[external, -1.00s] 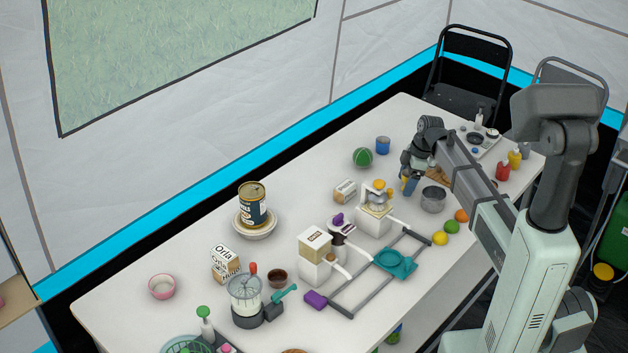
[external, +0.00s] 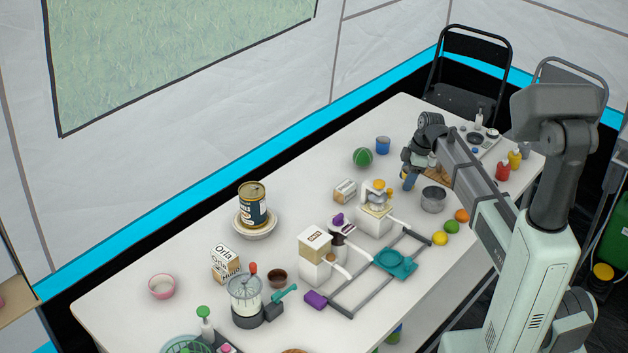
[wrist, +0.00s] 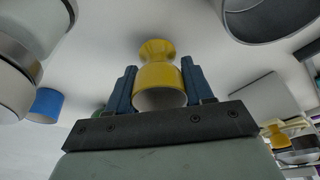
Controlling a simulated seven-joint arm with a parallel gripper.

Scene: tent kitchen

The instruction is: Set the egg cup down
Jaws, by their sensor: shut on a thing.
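The yellow egg cup (wrist: 158,76) is between the two dark blue fingers of my gripper (wrist: 160,88) in the wrist view. My gripper is shut on it, and its round open rim faces the lower edge of that view. In the external view my gripper (external: 408,181) points down at the far right part of the white table (external: 290,205), left of a metal pot (external: 433,199). The egg cup is small and mostly hidden by the fingers there. I cannot tell whether it touches the table.
A blue cup (external: 383,145) and a green ball (external: 362,157) stand behind and left of my gripper. A white device with an orange top (external: 376,208) stands in front. A wooden board (external: 440,175) lies behind the pot. Bare table lies to the gripper's left.

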